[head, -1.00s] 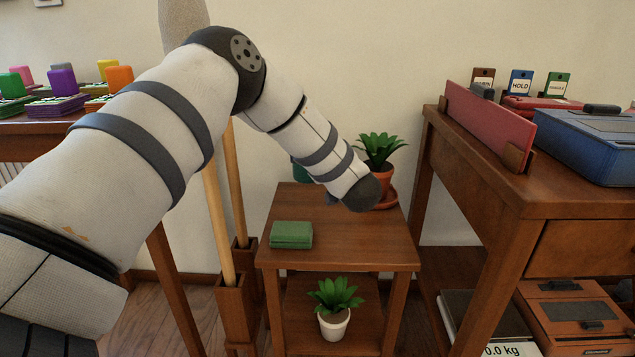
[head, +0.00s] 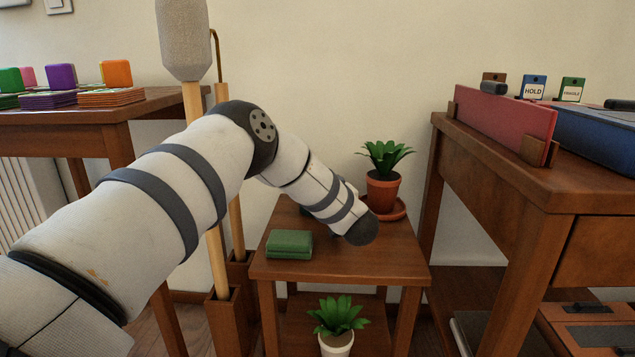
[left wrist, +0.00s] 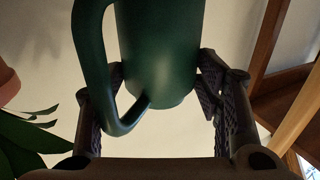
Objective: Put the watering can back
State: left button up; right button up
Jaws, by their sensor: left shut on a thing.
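The dark green watering can (left wrist: 160,45) fills the upper middle of the left wrist view, its curved handle (left wrist: 90,60) on the left. My left gripper (left wrist: 160,88) is shut on its body, with one dark finger on each side. In the head view my left forearm reaches over the small wooden side table (head: 385,262) and hides the can and most of the gripper. I cannot tell whether the can touches the tabletop. My right gripper is in neither view.
A green box (head: 289,244) lies on the table's front left. A potted plant (head: 383,190) on a saucer stands at the back right. Another plant (head: 337,318) is on the lower shelf. Long-handled tools (head: 217,262) stand left of the table, a desk (head: 495,193) right.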

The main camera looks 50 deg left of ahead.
pick_arm(q)
jog(key=o, duration=1.6)
jog(key=shift+c, duration=0.2)
jog(key=shift+r, duration=0.1)
jog(key=p+v, duration=0.4)
jog(key=v, duration=0.8)
jog(key=shift+r, duration=0.1)
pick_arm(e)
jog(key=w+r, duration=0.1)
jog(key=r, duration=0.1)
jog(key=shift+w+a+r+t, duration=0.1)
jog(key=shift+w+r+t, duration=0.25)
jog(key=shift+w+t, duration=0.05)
